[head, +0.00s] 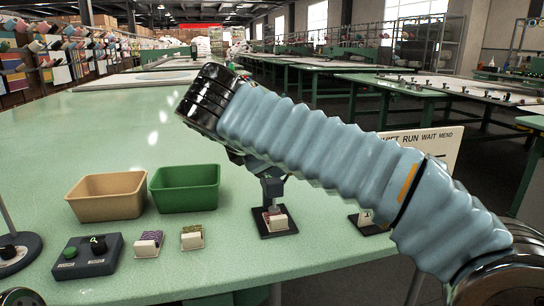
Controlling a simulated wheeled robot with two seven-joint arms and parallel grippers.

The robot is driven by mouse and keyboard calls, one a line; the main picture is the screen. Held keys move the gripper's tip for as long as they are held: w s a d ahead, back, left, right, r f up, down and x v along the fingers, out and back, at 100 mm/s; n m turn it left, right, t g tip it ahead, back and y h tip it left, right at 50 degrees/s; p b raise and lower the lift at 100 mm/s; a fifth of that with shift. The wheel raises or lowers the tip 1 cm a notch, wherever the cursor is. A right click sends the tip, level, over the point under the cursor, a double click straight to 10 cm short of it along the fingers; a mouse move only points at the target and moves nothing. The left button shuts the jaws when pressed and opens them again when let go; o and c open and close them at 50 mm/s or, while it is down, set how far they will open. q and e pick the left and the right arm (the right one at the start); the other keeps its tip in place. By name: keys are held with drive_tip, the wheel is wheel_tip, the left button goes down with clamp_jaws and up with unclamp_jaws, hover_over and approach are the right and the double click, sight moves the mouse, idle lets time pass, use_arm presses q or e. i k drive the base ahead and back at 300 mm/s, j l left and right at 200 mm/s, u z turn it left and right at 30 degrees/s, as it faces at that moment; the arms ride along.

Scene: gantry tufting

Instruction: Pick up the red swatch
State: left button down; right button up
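My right arm comes in from the right and arches across the middle of the head view. Its gripper (272,203) points down at a small pale block (279,222) on a dark square pad (262,230). A little dark red shows on this block beside the fingertips; the fingers hide most of it. I cannot tell whether the fingers are open or closed on it. A purple swatch (151,237) and a green-yellow swatch (191,231) sit on pale blocks to the left.
A tan bin (106,208) and a green bin (186,202) stand behind the swatches. A control box (87,265) with a green button and knob is at front left. A second dark pad (370,228) and a lettered sign (440,150) are partly behind my arm.

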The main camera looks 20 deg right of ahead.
sight(278, 222)
drive_tip(key=k+j, duration=0.8)
drive_tip(key=j, duration=0.1)
